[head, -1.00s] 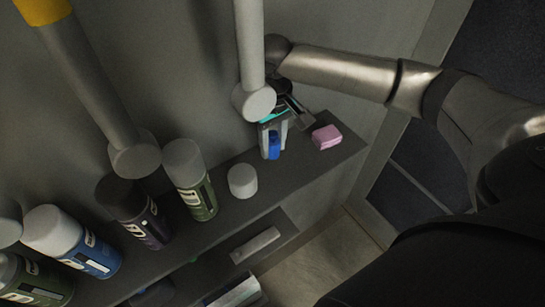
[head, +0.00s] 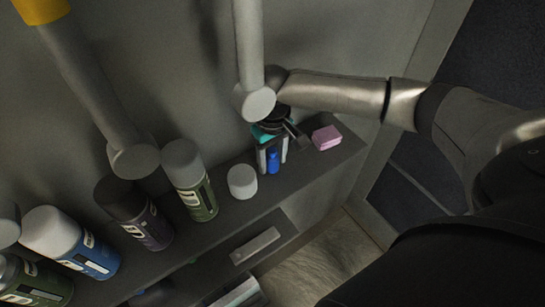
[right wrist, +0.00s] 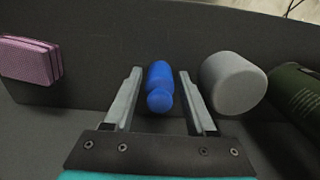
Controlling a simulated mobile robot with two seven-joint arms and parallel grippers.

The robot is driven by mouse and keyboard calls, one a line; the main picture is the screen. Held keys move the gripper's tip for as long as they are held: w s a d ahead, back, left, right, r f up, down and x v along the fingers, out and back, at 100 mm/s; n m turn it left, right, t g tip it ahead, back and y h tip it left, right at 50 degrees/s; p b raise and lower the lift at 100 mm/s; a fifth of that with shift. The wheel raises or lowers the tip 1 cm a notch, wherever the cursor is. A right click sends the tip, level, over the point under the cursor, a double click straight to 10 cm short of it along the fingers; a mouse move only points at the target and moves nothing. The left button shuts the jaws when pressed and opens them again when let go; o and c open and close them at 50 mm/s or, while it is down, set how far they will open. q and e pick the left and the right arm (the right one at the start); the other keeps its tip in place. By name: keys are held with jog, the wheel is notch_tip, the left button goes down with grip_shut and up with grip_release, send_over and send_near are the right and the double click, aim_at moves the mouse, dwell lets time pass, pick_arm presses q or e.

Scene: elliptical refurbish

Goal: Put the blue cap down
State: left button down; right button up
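The blue cap (head: 273,161) is on the dark shelf (head: 225,222), between the fingers of my right gripper (head: 273,158). In the right wrist view, the blue cap (right wrist: 160,88) shows a narrow gap to each finger of the right gripper (right wrist: 158,85), so the gripper is open around it and does not appear to touch it. The cap seems to rest on the shelf, though its underside is hidden. My left gripper is not in view.
A pale grey cap (head: 242,181) stands just left of the right gripper, and a pink block (head: 326,138) lies to its right. A green spray can (head: 190,180) and several other cans line the shelf. A grey pole (head: 250,50) hangs close above the gripper.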

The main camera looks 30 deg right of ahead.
jog(key=shift+o, duration=0.7)
